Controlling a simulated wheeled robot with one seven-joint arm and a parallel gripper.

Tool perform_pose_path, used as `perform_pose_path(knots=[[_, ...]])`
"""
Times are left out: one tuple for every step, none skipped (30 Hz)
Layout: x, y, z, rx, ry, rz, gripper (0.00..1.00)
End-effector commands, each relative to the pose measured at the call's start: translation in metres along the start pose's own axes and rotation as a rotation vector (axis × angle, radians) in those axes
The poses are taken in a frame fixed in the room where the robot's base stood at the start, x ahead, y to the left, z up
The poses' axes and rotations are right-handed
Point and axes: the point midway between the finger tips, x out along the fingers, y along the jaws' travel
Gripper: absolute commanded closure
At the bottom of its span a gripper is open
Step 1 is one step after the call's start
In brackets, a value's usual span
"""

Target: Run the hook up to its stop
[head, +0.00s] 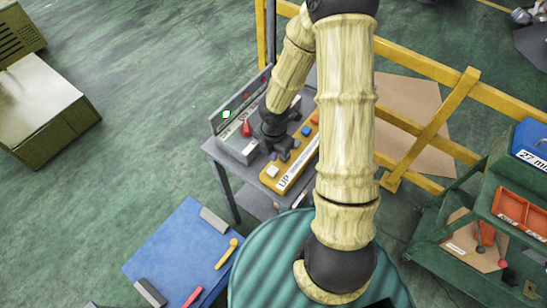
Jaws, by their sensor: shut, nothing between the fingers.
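A yellow control box (300,163) lies on a small grey table (222,152), with an "UP" label (284,182) at its near end. A pale button (272,170) is near that label, and a blue button (306,130) is farther up the box. My gripper (284,155) is shut and empty, pointing down over the box's left side near the pale button. I cannot tell whether it touches the box. My arm hides part of the table. I cannot make out a hook in this view.
A grey panel with a red knob (246,129) stands left of my gripper. A yellow railing (435,125) runs behind at right. A blue mat (180,246) with tools lies in front. A green shelf (445,232) stands right.

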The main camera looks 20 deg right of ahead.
Motion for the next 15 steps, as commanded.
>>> perform_pose_path(knots=[[-0.016,0.0,0.002,0.003,-0.002,0.003,1.0],[-0.021,0.001,0.002,0.005,-0.002,0.003,1.0],[-0.028,0.001,0.002,0.004,-0.002,0.003,1.0],[-0.034,0.001,0.002,0.002,-0.002,0.003,1.0],[-0.038,0.001,0.002,0.004,-0.002,0.004,1.0],[-0.043,0.001,0.002,0.003,-0.002,0.003,1.0],[-0.046,0.001,0.002,0.004,-0.002,0.003,1.0],[-0.048,0.001,0.002,0.004,-0.002,0.003,1.0],[-0.051,0.001,0.002,0.002,-0.002,0.003,1.0],[-0.053,0.001,0.002,0.002,-0.002,0.002,1.0],[-0.053,0.001,0.002,0.002,-0.001,0.002,1.0],[-0.054,0.001,0.002,0.001,-0.001,0.001,1.0],[-0.054,0.001,0.002,0.001,-0.001,0.001,1.0],[-0.054,0.001,0.002,0.001,-0.001,0.001,1.0],[-0.054,0.001,0.002,0.0,-0.001,0.001,1.0]])
